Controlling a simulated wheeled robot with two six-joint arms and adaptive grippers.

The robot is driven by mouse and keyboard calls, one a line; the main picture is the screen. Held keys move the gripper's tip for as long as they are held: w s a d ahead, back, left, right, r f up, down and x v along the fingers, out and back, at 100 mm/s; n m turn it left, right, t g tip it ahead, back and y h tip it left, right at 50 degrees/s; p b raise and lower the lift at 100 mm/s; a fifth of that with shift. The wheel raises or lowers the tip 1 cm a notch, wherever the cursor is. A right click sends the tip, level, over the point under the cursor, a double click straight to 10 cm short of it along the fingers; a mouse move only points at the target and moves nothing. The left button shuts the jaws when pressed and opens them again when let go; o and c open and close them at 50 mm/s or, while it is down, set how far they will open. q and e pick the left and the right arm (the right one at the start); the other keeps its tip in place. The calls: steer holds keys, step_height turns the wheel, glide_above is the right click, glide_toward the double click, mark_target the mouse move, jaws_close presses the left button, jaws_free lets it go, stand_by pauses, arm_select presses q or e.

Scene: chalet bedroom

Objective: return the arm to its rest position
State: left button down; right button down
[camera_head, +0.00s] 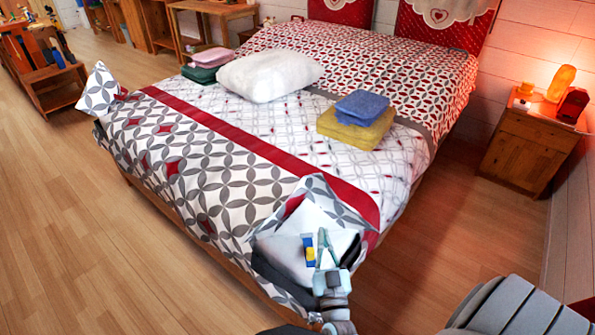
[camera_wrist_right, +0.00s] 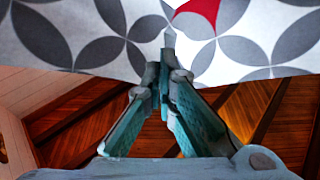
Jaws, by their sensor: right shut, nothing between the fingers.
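My right gripper (camera_head: 323,243) is low in the head view, in front of the bed's near corner. In the right wrist view its two fingers (camera_wrist_right: 166,55) meet at the tips, shut and empty. Patterned grey, white and red fabric fills the top of that view beyond the tips; whether they touch it I cannot tell. My left gripper is not in view.
The bed (camera_head: 170,150) holds a white pillow (camera_head: 270,74), yellow towels (camera_head: 355,128) and blue towels (camera_head: 361,105). White and dark folded cloths (camera_head: 283,248) lie beside my right gripper. A nightstand (camera_head: 525,150) stands right. Floor (camera_head: 60,210) at left is clear.

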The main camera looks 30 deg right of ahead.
steer(key=shift+s, duration=0.1)
steer(key=s+a+f+n+g+y+p, duration=0.3)
steer(key=s+a+f+g+y+p, duration=0.15)
steer(key=s+f, duration=0.4)
steer(key=s+a+f+n+g+y+p, duration=0.25)
steer(key=s+f+g+y+p, duration=0.2)
steer(key=f, duration=0.65)
steer(key=s+f+g+p, duration=0.1)
steer(key=s+f+g, duration=0.2)
steer(key=s, duration=0.8)
steer(key=s+f+g+p, duration=0.1)
steer(key=s+f+g, duration=0.2)
steer(key=s, duration=0.8)
steer(key=shift+s+g, duration=0.15)
steer(key=shift+g, duration=1.05)
steer(key=shift+n, duration=0.25)
